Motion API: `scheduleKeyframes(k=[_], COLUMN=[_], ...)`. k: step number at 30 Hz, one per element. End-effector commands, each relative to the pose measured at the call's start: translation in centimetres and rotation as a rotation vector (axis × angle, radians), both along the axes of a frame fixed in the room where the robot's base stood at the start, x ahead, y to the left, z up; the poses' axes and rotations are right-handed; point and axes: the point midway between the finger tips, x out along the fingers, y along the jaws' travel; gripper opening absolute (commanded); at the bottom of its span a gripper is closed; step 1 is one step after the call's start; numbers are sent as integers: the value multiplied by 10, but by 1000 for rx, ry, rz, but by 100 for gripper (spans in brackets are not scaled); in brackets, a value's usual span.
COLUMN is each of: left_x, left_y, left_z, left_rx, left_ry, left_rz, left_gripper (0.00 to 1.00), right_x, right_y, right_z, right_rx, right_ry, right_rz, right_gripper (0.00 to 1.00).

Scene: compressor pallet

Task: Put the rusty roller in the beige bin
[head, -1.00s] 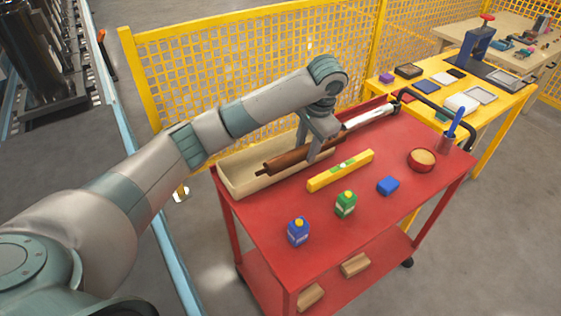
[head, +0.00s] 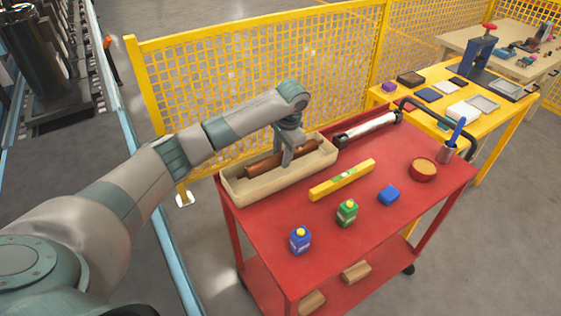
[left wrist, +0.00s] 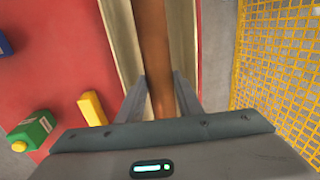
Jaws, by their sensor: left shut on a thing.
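The rusty roller (head: 262,163) is a brown cylinder, lying lengthwise within the walls of the beige bin (head: 262,190) on the red cart's left side. My left gripper (head: 287,157) is shut on the roller near its middle. In the left wrist view the roller (left wrist: 152,40) runs between the two fingers (left wrist: 160,100), with the beige bin's walls (left wrist: 122,40) on both sides. I cannot tell whether the roller touches the bin floor. My right gripper is not in view.
A yellow mesh fence (head: 240,90) stands behind.

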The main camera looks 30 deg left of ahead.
Motion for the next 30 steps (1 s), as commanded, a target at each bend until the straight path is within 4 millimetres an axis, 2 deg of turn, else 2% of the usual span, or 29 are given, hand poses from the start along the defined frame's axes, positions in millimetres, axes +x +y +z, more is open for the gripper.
scheduleKeyframes(k=[14, 24, 30], left_x=[2, 2, 2], left_y=[5, 5, 5], left_z=[-4, -36, -43], left_rx=[0, 1, 1], left_ry=[-1, -1, -3], left_rz=[0, 0, 0], left_gripper=[0, 0, 0], right_x=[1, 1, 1], right_y=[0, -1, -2], right_z=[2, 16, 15], right_rx=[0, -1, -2], right_ry=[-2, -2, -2], right_rz=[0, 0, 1], right_gripper=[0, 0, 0])
